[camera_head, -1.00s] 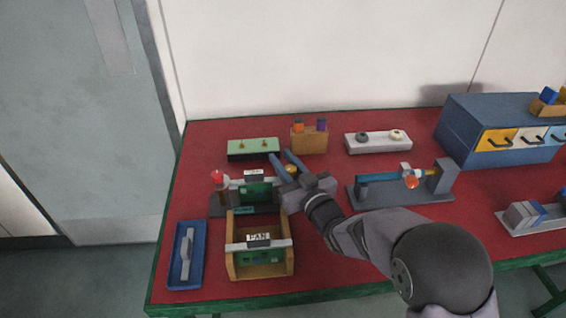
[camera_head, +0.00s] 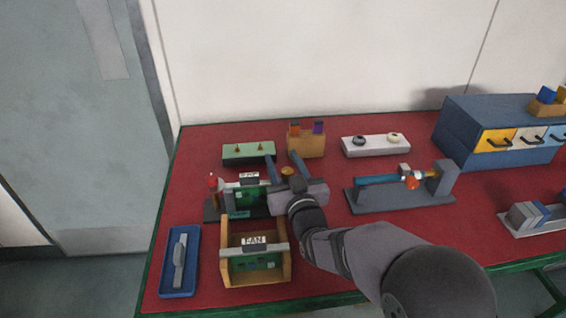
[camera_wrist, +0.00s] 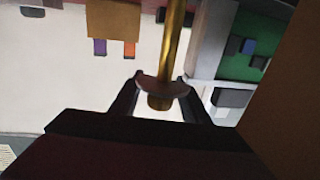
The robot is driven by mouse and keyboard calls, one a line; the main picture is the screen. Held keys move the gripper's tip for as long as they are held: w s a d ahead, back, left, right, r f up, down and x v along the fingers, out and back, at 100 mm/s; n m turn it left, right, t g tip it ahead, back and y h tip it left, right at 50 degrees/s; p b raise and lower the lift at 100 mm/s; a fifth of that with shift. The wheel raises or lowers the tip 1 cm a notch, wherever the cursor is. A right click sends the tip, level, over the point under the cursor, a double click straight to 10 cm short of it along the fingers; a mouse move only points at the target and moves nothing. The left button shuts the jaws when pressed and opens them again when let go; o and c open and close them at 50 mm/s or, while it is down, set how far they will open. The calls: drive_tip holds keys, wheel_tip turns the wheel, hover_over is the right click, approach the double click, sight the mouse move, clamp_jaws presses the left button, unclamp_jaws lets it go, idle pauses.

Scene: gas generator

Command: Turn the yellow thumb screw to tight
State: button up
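The yellow thumb screw (camera_wrist: 162,95) is brass-coloured, with a long shaft and a curved wing head. In the wrist view its head lies between my fingertips; whether they touch it I cannot tell. In the head view its round yellow top (camera_head: 288,171) shows between my fingers, at the right end of the grey fixture (camera_head: 212,212) with the green board. My gripper (camera_head: 284,158) has its two fingers spread apart, and they also show in the wrist view (camera_wrist: 161,90). Any tightness marking on the fixture is not readable, and my gripper hides the fixture's right end.
A wooden FAN box (camera_head: 286,262) stands in front, with a blue tray (camera_head: 166,282) at its left. A green block (camera_head: 248,152), a wooden holder (camera_head: 306,145) and a white strip (camera_head: 375,146) stand behind. A grey stand (camera_head: 420,198) is to the right.

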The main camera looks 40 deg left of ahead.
drive_tip(key=shift+f, duration=0.1)
drive_tip(key=b+v, duration=0.1)
drive_tip(key=v, duration=0.6)
idle(0.4)
drive_tip(key=shift+s+d, duration=0.1)
